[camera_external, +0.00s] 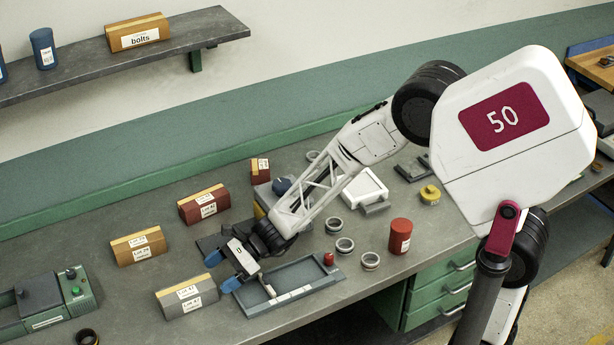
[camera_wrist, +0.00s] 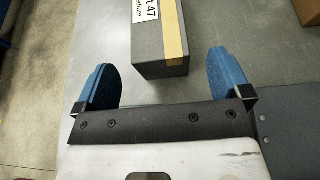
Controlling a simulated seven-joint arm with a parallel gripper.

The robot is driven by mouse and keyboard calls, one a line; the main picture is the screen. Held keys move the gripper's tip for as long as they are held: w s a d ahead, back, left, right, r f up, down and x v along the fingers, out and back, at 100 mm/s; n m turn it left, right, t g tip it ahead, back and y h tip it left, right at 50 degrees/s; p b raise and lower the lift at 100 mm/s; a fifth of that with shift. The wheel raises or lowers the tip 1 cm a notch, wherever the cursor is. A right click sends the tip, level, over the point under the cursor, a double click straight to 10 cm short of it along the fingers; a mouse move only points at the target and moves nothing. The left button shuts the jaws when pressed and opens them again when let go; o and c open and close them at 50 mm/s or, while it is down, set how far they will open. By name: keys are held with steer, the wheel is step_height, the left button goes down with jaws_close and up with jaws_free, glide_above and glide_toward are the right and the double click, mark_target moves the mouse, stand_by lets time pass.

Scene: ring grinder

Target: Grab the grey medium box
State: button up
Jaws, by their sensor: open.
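The grey medium box (camera_external: 187,297) sits on the workbench in the external view, with a yellow strip along its top and white labels. It also shows in the wrist view (camera_wrist: 160,45), its near end just ahead of and between my gripper's blue fingers, its far part cut off by the top edge. My gripper (camera_external: 222,270) is open and empty, with one blue finger on each side in the wrist view (camera_wrist: 160,85). In the external view it is just right of the grey box, low over the bench. I cannot tell its exact height.
A shallow grey tray (camera_external: 318,291) lies close to the right of my gripper. An orange-brown box (camera_external: 138,247) and a red box (camera_external: 203,206) stand behind the grey box. A green machine (camera_external: 45,305) is at left. Metal rings (camera_external: 345,245) and a red canister (camera_external: 400,236) stand further right.

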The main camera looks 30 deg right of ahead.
mark_target(212, 280)
steer(key=shift+a, duration=0.1)
steer(key=shift+x, duration=2.5)
steer(key=c, duration=1.4)
